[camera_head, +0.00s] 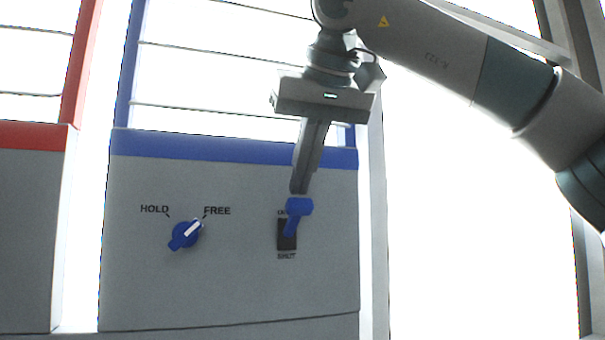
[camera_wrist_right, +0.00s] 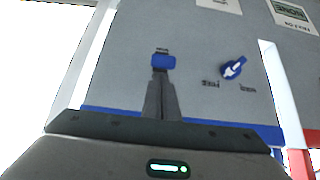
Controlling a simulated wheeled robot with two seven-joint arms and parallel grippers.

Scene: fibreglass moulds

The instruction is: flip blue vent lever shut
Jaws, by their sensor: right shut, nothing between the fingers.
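The blue vent lever (camera_head: 298,207) sits on a dark slot plate (camera_head: 287,242) on the grey panel. Its blue head is at the upper end, over the top label, which it partly hides; the label below reads SHUT. My right gripper (camera_head: 299,189) points down with its fingers together and empty, its tips just above the lever head. I cannot tell whether they touch. In the right wrist view the lever head (camera_wrist_right: 164,62) shows right beyond the tips of my right gripper (camera_wrist_right: 161,78). My left gripper is not in view.
A blue knob (camera_head: 185,235) to the left of the lever has its white pointer towards FREE, away from HOLD. A blue rail (camera_head: 230,148) runs along the panel top. A red-trimmed grey panel (camera_head: 28,220) stands at far left. Right of the panel is bright and bare.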

